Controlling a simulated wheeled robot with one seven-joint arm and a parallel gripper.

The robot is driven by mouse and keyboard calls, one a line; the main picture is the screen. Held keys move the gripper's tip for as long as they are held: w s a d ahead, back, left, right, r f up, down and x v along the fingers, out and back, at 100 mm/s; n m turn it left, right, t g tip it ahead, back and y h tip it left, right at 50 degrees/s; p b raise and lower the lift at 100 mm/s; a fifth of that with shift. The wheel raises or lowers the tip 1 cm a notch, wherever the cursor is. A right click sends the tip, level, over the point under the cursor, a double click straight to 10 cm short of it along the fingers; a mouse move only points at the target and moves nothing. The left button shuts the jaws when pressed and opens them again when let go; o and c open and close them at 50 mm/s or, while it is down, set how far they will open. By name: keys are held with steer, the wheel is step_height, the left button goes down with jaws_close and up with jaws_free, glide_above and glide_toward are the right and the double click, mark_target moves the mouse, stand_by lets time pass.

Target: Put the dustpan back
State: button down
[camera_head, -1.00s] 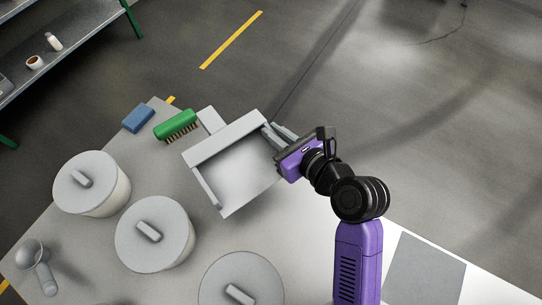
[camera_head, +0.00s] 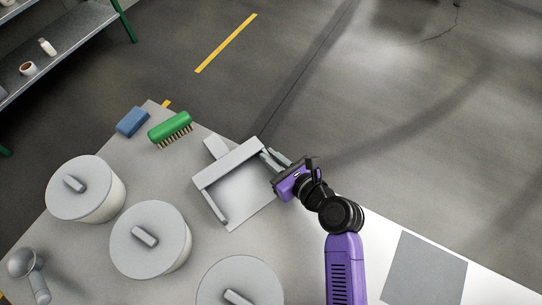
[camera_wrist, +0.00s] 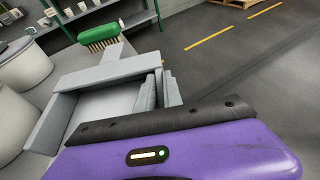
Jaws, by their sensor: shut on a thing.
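The grey dustpan (camera_head: 246,192) is over the far part of the table, open side toward the near right, its short handle (camera_head: 215,146) pointing to the upper left. My gripper (camera_head: 272,161) is shut on the dustpan's right side wall. In the wrist view the dustpan (camera_wrist: 108,72) lies left of my gripper's two grey fingers (camera_wrist: 160,92), which close around that wall. The pan looks about level and close to the tabletop; I cannot tell whether it touches it.
A green brush (camera_head: 170,127) and a blue sponge (camera_head: 132,121) lie beyond the dustpan. Several lidded grey drums (camera_head: 150,238) stand near it, with a metal scoop (camera_head: 30,273) at left. A flat grey square (camera_head: 425,270) lies on the table (camera_head: 310,250) at right, clear of objects.

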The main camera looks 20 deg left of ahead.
steer(key=c, duration=1.5)
jaws_free()
steer(key=shift+d, duration=0.1)
steer(key=v, duration=1.2)
steer(key=shift+r, duration=0.1)
